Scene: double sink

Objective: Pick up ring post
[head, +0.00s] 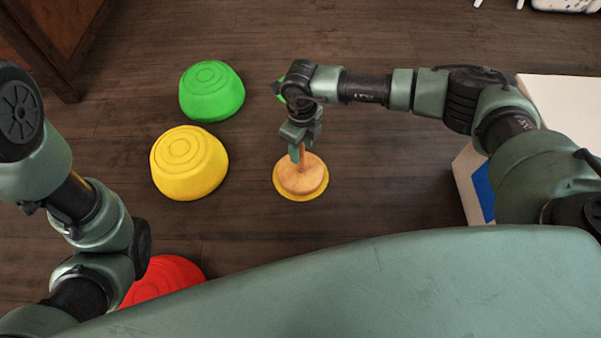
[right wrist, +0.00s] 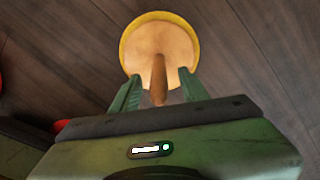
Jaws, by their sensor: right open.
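The ring post (head: 301,177) stands upright on the wooden floor in the middle of the head view. It has a round wooden base with a yellow rim and a thin wooden peg. My right gripper (head: 301,150) is above it, pointing down, with its fingers at the peg. In the right wrist view the ring post (right wrist: 160,45) shows its disc at the top, and the peg points toward the camera. The fingers of my right gripper (right wrist: 157,88) are open, one on each side of the peg, with gaps. My left gripper is not in view.
A green stepping dome (head: 211,92), a yellow one (head: 188,164) and a red one (head: 163,280) stand on the floor to the left. A white box (head: 467,180) with a blue patch is at the right. The floor around the post is clear.

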